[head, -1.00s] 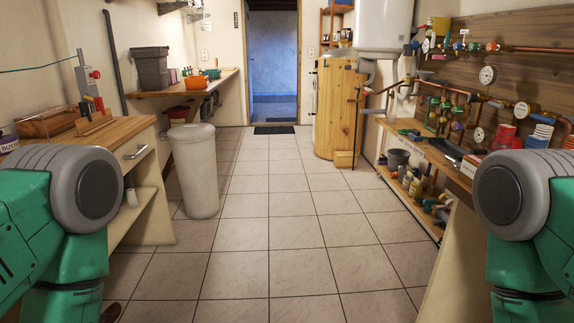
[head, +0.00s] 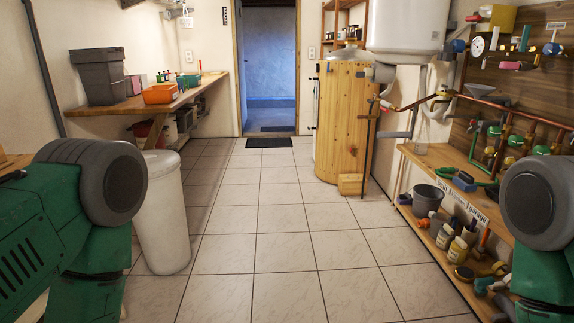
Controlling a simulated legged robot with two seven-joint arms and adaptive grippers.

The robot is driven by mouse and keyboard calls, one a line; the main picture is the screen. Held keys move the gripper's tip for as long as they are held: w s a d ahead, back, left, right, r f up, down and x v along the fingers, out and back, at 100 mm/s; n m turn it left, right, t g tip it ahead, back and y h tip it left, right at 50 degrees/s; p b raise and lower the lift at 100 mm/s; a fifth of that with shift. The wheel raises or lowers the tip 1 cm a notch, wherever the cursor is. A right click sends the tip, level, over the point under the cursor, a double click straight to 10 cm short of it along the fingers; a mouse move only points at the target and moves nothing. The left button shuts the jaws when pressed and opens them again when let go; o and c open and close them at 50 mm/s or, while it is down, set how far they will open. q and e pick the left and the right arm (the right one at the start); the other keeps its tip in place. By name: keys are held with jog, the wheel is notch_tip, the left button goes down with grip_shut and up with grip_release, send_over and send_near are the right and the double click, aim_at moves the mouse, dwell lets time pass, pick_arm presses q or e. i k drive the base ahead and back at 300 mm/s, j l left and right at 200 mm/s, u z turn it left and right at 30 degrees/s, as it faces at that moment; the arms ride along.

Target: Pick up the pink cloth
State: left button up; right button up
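I cannot make out a pink cloth in the head view. A small pinkish item (head: 136,85) stands on the left wooden bench beside the grey bins, but it is too small to tell what it is. My green and grey arms show at the left and right edges of the view. Neither gripper is in view.
A white bin (head: 163,215) stands at the left. The left bench (head: 120,106) carries grey bins (head: 97,76) and an orange tub (head: 160,94). A right bench (head: 440,166) has bottles below. The tiled floor (head: 283,210) is clear up to the dark mat (head: 269,143).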

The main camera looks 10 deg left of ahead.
aim_at(136, 87)
jog(key=i, duration=2)
jog(key=i+u, duration=0.1)
jog(key=i, duration=0.55)
jog(key=i+l+u, duration=0.1)
jog(key=i, duration=0.5)
jog(key=i+l+u, duration=0.1)
jog(key=i, duration=0.55)
jog(key=i+l+u, duration=0.2)
jog(key=i+u, duration=0.3)
jog(key=i+l+u, duration=0.7)
jog(key=l+u, duration=0.3)
jog(key=i+l+u, duration=0.25)
jog(key=l+u, duration=0.25)
